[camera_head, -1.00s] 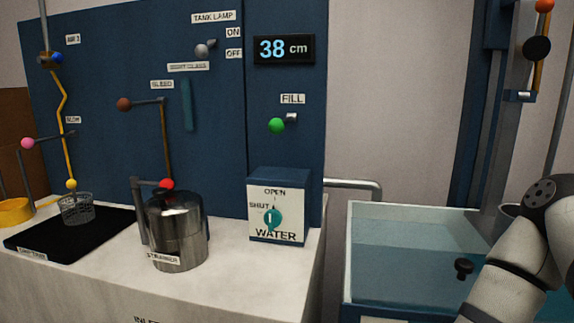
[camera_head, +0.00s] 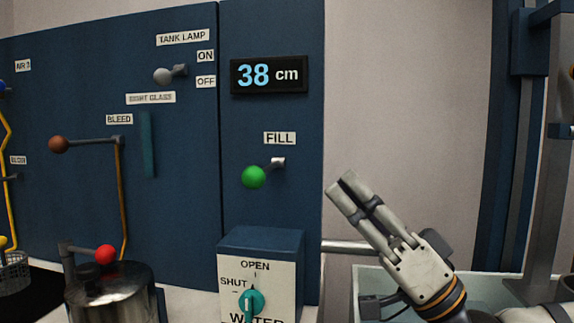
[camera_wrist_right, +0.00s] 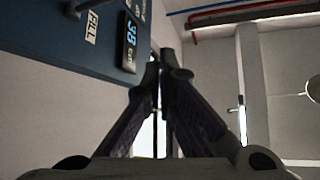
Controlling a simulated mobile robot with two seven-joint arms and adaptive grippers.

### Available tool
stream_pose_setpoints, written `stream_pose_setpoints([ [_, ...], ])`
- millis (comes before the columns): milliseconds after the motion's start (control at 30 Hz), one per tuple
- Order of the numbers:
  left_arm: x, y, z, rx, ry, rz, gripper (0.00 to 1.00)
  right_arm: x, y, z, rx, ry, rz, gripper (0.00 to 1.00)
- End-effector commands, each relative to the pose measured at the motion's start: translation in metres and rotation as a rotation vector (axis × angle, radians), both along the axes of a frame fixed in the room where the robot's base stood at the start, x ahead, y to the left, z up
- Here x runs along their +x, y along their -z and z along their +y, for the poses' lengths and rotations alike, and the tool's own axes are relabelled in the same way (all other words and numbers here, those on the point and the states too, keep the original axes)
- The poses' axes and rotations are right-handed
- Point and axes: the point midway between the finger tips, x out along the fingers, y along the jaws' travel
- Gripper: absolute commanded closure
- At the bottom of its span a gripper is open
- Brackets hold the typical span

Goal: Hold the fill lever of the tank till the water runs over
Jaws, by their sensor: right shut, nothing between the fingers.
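The fill lever with its green ball (camera_head: 253,177) sticks out of the blue panel under the FILL label (camera_head: 280,138). The display (camera_head: 269,75) above it reads 38 cm; it also shows in the right wrist view (camera_wrist_right: 129,42). The tank (camera_head: 372,278) is at the lower right, mostly hidden behind my right arm. My right gripper (camera_head: 343,187) is shut and empty, pointing up and left, to the right of the green ball and apart from it. In the right wrist view its fingers (camera_wrist_right: 160,58) come together with nothing between them. My left gripper is not in view.
The WATER box (camera_head: 262,242) with its teal knob (camera_head: 251,302) stands below the lever. A pipe (camera_head: 345,247) runs right from the panel. Clear space lies between gripper and lever.

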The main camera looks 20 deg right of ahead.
Motion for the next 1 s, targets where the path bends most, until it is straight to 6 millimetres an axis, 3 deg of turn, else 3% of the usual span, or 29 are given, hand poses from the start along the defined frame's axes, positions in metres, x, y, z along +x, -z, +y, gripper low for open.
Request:
stream_pose_setpoints([
  [267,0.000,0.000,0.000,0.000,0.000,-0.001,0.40,0.006,-0.006,0.005,-0.003,-0.002,0.001,1.00],
  [700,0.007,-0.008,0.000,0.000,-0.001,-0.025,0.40,0.060,-0.071,0.044,-0.003,-0.002,-0.002,1.00],
  [800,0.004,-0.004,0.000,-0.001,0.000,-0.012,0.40,0.062,-0.050,0.053,-0.001,-0.003,0.011,1.00],
  [1000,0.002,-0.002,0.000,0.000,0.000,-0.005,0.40,0.061,-0.036,0.064,0.000,-0.001,0.005,1.00],
])
